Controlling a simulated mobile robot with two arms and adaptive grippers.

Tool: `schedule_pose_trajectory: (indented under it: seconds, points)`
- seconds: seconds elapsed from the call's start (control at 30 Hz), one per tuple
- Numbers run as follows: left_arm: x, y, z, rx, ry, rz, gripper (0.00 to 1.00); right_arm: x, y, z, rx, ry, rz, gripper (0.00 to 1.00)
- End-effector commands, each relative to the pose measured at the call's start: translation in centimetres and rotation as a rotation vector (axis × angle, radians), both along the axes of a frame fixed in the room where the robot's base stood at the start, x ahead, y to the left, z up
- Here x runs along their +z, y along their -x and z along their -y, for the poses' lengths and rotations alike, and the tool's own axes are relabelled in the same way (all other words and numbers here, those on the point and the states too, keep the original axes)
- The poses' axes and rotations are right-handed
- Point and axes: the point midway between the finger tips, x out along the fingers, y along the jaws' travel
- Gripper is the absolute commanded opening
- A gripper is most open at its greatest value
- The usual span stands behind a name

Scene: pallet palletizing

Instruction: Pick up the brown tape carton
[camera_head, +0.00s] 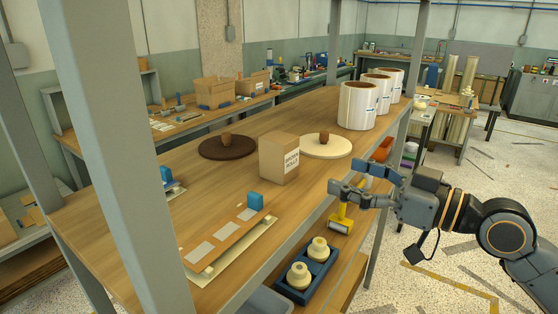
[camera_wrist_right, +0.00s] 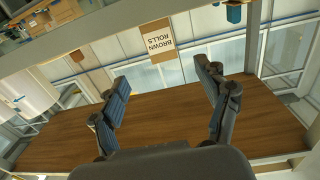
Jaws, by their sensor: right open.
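The brown tape carton (camera_head: 279,158) stands upright on the wooden shelf, with a white label on its right face. In the right wrist view the carton (camera_wrist_right: 144,42) shows upside down, its label reading BROWN ROLLS, beyond the fingers. My right gripper (camera_head: 352,186) is open and empty at the shelf's front edge, to the right of the carton and apart from it. Its two fingers also show spread wide in the right wrist view (camera_wrist_right: 163,78). My left gripper is not in view.
Round discs, dark (camera_head: 227,148) and cream (camera_head: 325,152), lie near the carton. Several white rolls (camera_head: 357,106) stand farther back. A grey post (camera_head: 107,120) rises at left. A blue tray (camera_head: 321,274) with cream spools and a yellow tool (camera_head: 343,218) sit below the front edge.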

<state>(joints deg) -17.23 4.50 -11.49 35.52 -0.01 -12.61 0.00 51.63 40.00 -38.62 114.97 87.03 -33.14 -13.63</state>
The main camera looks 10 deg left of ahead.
Motion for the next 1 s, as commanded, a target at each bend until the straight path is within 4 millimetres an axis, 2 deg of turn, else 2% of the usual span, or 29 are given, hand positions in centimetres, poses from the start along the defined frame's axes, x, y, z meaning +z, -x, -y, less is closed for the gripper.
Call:
schedule_pose_trajectory:
  seconds: [0.17,0.4,0.63,0.8,1.0]
  points:
    - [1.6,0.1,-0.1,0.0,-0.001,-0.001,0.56,0.7,-0.9,-2.9,0.01,-0.002,0.0,0.75]
    - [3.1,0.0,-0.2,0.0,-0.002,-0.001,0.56,0.5,-2.9,-6.7,0.006,-0.004,-0.001,0.75]
    - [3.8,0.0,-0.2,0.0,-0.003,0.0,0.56,0.4,-3.6,-8.1,0.004,-0.001,0.0,0.75]
    - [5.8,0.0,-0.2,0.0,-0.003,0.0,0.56,0.5,-4.6,-10.4,0.005,-0.001,-0.002,0.75]
    - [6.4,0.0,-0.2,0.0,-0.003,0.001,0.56,0.1,-5.5,-12.3,0.003,-0.001,0.0,0.75]
